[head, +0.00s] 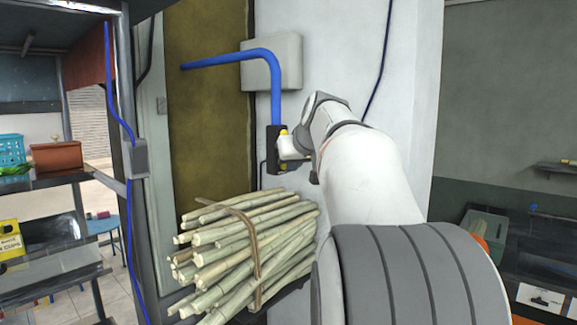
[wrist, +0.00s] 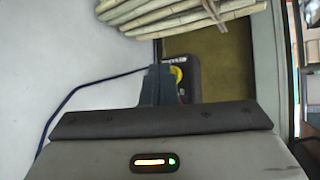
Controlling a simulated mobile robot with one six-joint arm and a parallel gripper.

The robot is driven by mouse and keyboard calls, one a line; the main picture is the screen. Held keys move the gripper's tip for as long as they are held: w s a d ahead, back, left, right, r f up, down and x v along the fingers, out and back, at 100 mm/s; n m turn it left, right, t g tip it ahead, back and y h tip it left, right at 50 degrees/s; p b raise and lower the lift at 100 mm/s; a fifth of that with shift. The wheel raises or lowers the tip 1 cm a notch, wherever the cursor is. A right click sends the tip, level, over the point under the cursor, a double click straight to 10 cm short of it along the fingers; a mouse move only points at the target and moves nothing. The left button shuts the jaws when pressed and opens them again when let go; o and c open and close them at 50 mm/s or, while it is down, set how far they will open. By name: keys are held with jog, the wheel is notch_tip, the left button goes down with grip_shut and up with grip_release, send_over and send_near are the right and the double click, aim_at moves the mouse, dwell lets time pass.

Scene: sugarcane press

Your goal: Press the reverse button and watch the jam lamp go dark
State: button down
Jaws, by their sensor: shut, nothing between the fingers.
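A black control box (head: 273,150) hangs at the lower end of a blue conduit on the wall. It also shows in the wrist view (wrist: 190,66), with a round yellow part (wrist: 177,74) and a small red spot below it. My gripper (wrist: 160,68) is shut and empty, its dark fingers in front of the box's left part in that view. I cannot tell whether the fingertips touch the box. In the head view my wrist hides part of the box, and a yellow part (head: 284,132) shows at its upper edge. I cannot make out which part is the reverse button or the jam lamp.
A tied bundle of sugarcane (head: 245,245) lies just below the box, close to my arm. A grey wall box (head: 272,62) is above. A metal post (head: 135,200) and shelves stand on the left. A dark counter (head: 540,245) is at the right.

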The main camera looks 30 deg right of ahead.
jog(key=shift+w+a, duration=0.15)
jog(key=shift+w, duration=0.25)
dwell(0.3)
jog(key=shift+s, duration=0.1)
jog(key=shift+s+d+b, duration=0.3)
jog(key=shift+s, duration=0.4)
jog(key=s, duration=0.1)
jog(key=s+d+b, duration=0.1)
jog(key=s, duration=0.1)
jog(key=s+b, duration=0.1)
jog(key=shift+s+d, duration=0.35)
jog(key=shift+s, duration=0.05)
dwell(0.8)
